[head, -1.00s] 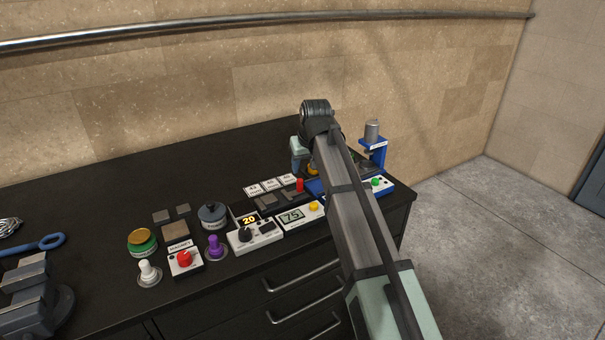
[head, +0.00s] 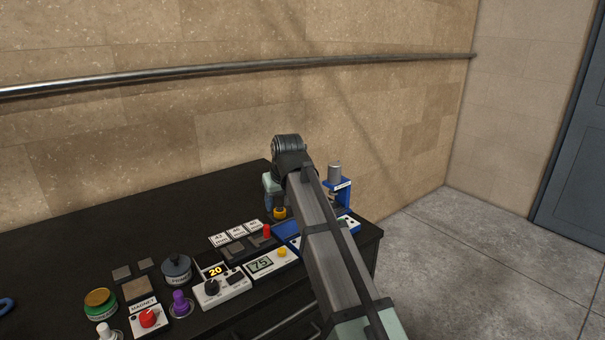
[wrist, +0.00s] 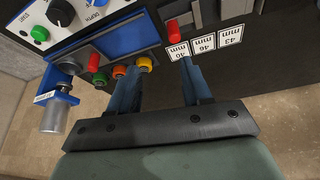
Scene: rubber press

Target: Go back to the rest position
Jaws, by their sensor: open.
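My gripper (wrist: 162,88) is open in the wrist view, with its two blue-grey fingers apart and nothing between them. In the head view my arm reaches over the right end of the black bench (head: 140,205) and hides most of the gripper. The blue press (head: 341,190) with its grey cylinder stands just right of the arm; it also shows at the left of the wrist view (wrist: 55,110). A red cylinder (wrist: 174,27) stands beyond the fingertips, near the white size labels, apart from the gripper.
Red, orange and green round pieces (wrist: 118,72) lie close to the left finger in the wrist view. A control box reading 75 (head: 262,264), a dial box reading 20 (head: 217,288) and a magnet box (head: 150,318) line the bench front. The bench's back left is clear.

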